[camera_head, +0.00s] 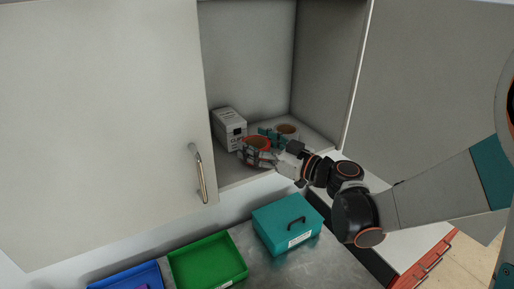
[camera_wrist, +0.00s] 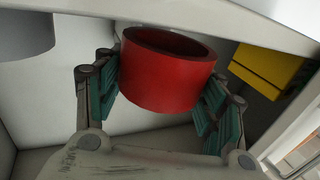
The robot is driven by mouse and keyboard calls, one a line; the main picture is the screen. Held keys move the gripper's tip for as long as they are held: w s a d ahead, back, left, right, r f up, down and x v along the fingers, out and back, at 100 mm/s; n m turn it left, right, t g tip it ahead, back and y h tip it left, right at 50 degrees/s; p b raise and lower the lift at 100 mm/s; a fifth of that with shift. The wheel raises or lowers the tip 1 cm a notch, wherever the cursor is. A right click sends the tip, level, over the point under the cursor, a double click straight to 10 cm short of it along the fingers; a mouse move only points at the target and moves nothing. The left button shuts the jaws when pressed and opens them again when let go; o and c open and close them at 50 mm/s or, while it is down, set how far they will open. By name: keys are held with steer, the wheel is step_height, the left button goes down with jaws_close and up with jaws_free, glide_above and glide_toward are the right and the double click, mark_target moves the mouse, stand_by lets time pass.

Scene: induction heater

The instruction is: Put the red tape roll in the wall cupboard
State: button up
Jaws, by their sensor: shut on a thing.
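The red tape roll (camera_wrist: 166,72) is held between the teal-padded fingers of my gripper (camera_wrist: 160,95), one finger on each side in the wrist view. In the head view, my gripper (camera_head: 268,145) reaches into the open right part of the wall cupboard (camera_head: 250,50), low over its floor. There the red roll (camera_head: 257,142) shows mostly as a red-orange rim, its side partly covered by my gripper. I cannot tell whether the roll touches the cupboard floor. The right cupboard door (camera_head: 430,80) stands open; the left door (camera_head: 100,110) is shut.
A white labelled box (camera_head: 229,128) stands left of the roll; another roll (camera_head: 287,129) lies behind to the right. The wrist view shows a grey round thing (camera_wrist: 25,35) and a yellow thing (camera_wrist: 268,68).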

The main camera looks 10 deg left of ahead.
steer(key=shift+w+f, duration=0.2)
steer(key=shift+f, duration=0.6)
steer(key=shift+s, duration=0.15)
steer(key=shift+f, duration=0.1)
steer(key=o, duration=1.1)
steer(key=b+v, duration=0.2)
steer(key=v, duration=1)
